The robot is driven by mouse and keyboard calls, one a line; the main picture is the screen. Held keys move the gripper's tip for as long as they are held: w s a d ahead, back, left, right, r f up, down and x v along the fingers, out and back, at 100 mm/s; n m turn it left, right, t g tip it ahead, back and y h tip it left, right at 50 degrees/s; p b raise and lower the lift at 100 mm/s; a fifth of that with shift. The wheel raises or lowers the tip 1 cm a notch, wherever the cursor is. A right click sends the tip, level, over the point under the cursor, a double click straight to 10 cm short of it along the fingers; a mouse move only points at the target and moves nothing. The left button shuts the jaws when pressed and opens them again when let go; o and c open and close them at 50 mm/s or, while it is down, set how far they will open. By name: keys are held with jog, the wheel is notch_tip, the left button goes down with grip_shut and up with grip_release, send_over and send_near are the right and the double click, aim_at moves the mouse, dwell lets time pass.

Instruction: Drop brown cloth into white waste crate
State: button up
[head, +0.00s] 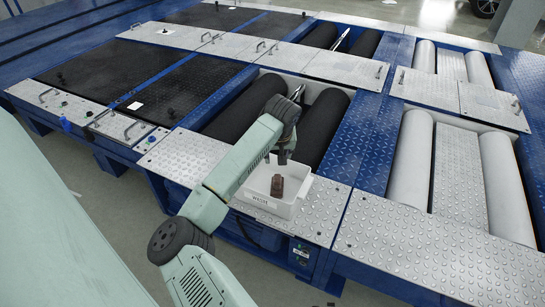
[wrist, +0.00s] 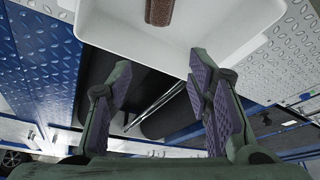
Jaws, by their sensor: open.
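The brown cloth (head: 277,186) lies inside the crate. In the wrist view the crate (wrist: 215,25) fills the top, and part of the brown cloth (wrist: 159,10) shows at the top edge. My gripper (head: 283,158) is above the far side of the crate, apart from the cloth. In the wrist view my gripper (wrist: 158,85) has its fingers wide apart with nothing between them.
Black rollers (head: 325,120) lie behind the crate, with a thin metal rod (head: 297,93) by them. Light grey rollers (head: 407,160) are to the right. Tread plate (head: 185,158) to the left of the crate is bare.

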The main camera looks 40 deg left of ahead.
jog(key=v, duration=1.2)
jog(key=shift+d, duration=0.1)
